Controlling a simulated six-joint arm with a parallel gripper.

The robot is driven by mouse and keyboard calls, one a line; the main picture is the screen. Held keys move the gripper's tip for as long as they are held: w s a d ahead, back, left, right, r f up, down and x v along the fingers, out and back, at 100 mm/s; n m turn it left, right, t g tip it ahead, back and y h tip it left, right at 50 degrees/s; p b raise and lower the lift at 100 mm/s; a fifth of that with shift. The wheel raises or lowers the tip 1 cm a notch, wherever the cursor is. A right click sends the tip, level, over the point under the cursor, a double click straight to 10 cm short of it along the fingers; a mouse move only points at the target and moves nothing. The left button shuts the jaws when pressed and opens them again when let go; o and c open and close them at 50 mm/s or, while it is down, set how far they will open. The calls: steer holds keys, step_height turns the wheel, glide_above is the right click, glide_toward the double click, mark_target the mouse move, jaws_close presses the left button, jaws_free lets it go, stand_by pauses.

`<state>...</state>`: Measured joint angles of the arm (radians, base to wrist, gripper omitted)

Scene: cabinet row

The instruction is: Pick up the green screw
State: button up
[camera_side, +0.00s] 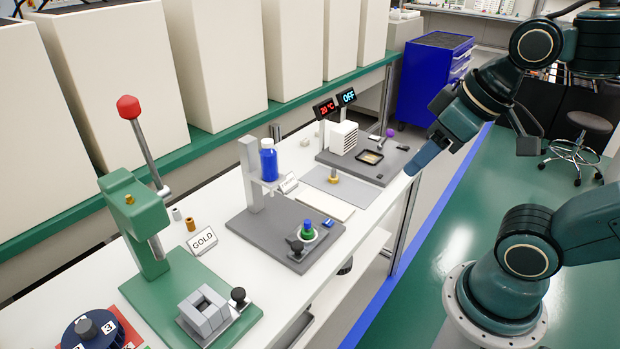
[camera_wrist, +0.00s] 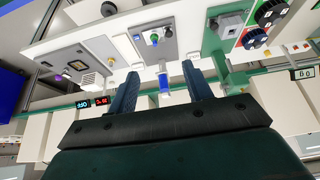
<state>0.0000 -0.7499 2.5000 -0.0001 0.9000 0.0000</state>
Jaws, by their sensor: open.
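My gripper (camera_side: 414,188) is in the air to the right of the bench, well apart from the screw. In the wrist view its two fingers (camera_wrist: 160,71) are spread wide with nothing between them.
A blue bottle (camera_side: 269,163) on a stand rises behind the screw. A dark knob (camera_side: 295,246) is close beside it. A green press with a red-knobbed lever (camera_side: 130,108) stands at the left. A heating station (camera_side: 372,157) is at the back.

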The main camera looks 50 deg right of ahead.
steer(key=shift+o, duration=0.7)
steer(key=w+d+f+m+g, duration=0.1)
steer(key=w+f+m+g, duration=0.25)
steer(key=w+m, duration=0.8)
steer(key=w+d+f+m+g, duration=0.2)
steer(key=w+f+m, duration=0.4)
steer(key=w+f, duration=0.8)
steer(key=shift+w+d+f, duration=0.4)
steer(key=shift+f, duration=0.25)
